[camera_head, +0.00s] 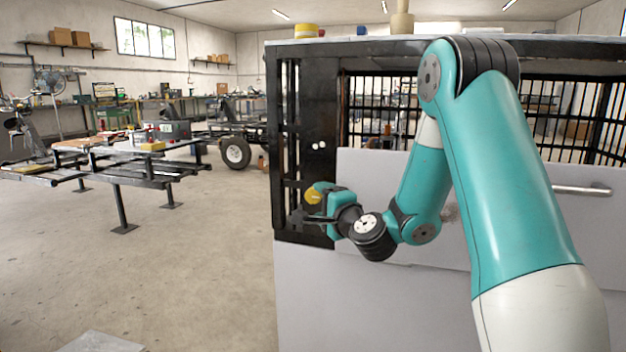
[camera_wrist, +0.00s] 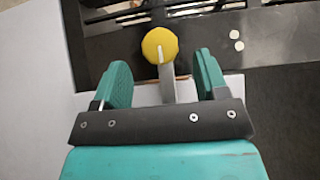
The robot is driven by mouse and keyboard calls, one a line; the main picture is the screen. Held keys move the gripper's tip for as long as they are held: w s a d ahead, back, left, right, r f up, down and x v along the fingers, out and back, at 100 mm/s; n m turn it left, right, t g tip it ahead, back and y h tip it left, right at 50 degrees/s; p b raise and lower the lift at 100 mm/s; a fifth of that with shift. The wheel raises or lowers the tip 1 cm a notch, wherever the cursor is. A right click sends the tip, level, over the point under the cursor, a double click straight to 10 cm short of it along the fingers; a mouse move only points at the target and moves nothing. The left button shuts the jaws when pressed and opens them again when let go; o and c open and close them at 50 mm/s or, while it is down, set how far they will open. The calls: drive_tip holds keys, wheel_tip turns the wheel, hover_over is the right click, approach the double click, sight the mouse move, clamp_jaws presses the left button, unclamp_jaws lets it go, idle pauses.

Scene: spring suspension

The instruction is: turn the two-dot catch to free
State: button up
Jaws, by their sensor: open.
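The two-dot catch shows in the wrist view as a round yellow knob (camera_wrist: 160,44) with a pale line on its face. A grey bar (camera_wrist: 168,82) runs from below the knob down between my fingers. Two white dots (camera_wrist: 237,40) mark the dark panel right of the knob; they also show in the head view (camera_head: 318,146). My gripper (camera_wrist: 162,72) is open, with one teal finger on each side of the bar and the knob just beyond the fingertips. I see no contact. In the head view the yellow knob (camera_head: 313,196) is partly hidden by my gripper (camera_head: 322,206).
A black barred frame (camera_head: 306,120) stands on a pale grey cabinet (camera_head: 300,300). Dark benches (camera_head: 120,165) stand at the left. The floor (camera_head: 160,260) between is clear.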

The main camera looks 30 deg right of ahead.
sight(315, 195)
drive_tip(key=w, duration=0.1)
drive_tip(key=w+p, duration=0.2)
drive_tip(key=w, duration=0.1)
drive_tip(key=shift+d+r, duration=0.2)
drive_tip(key=shift+d, duration=0.05)
drive_tip(key=shift+w+d+f+p, duration=0.1)
drive_tip(key=shift+w+f+p, duration=0.15)
drive_tip(key=shift+w, duration=0.3)
clamp_jaws()
drive_tip(key=shift+r, duration=0.1)
